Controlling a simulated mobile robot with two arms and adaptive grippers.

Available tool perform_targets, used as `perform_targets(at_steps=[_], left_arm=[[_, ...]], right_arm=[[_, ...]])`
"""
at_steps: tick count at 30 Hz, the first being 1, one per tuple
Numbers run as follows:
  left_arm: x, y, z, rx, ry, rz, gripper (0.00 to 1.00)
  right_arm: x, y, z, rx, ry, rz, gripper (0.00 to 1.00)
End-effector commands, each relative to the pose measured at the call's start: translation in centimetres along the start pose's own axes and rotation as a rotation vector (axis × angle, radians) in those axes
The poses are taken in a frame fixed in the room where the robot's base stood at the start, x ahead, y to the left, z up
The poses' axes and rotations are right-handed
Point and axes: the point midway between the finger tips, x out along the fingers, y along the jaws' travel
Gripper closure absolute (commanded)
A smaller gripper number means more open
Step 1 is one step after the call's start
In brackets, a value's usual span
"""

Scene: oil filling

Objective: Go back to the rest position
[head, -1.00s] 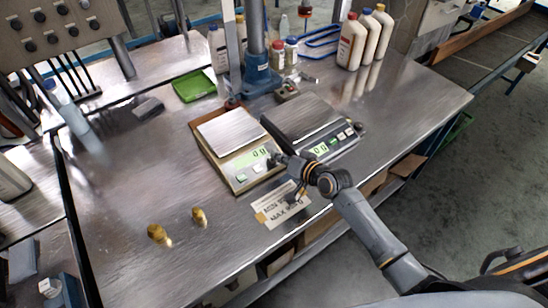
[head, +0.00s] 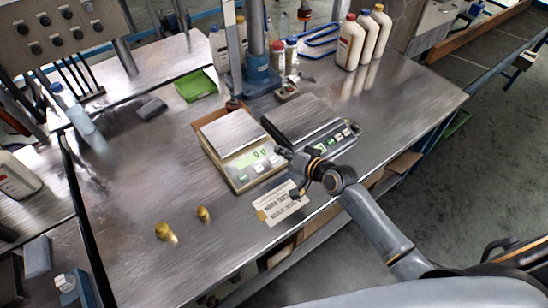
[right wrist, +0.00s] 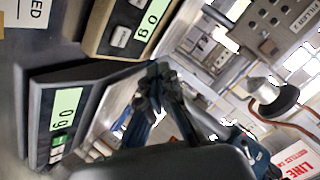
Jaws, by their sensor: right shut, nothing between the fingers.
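My right gripper (head: 283,153) reaches in from the lower right in the head view, by the front of the two scales. In the right wrist view its dark fingers (right wrist: 156,84) are together with nothing between them. The left scale (head: 215,162) has a tan body and a bare silver pan. The right scale (head: 345,142) is grey with a darker pan; the gripper and wrist partly cover its front. Both scales also show in the right wrist view, the tan one (right wrist: 97,30) at the top and the grey one (right wrist: 36,100) at the left. My left gripper is not in view.
Two brass caps (head: 163,231) (head: 203,214) stand on the steel table (head: 130,185). A paper label (head: 280,205) lies at its front edge. White bottles (head: 350,42), a green tray (head: 196,86) and a blue stand (head: 261,75) are at the back. The table's left middle is clear.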

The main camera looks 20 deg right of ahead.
Motion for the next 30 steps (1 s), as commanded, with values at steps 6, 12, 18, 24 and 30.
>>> perform_targets(at_steps=[6,12,18,24,30], left_arm=[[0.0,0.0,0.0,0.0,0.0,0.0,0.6],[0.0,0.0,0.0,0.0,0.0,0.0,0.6],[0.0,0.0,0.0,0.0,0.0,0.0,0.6],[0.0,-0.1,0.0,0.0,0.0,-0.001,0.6],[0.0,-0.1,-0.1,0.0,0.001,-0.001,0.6]], right_arm=[[0.0,0.0,0.0,0.0,0.0,0.0,1.0],[0.0,0.0,0.0,0.0,0.0,0.0,1.0],[-0.2,-0.2,0.6,-0.012,-0.016,0.003,1.0],[-5.0,-1.9,7.6,-0.189,-0.217,0.067,1.0],[-13.1,-1.6,12.9,-0.388,-0.441,0.216,1.0]])
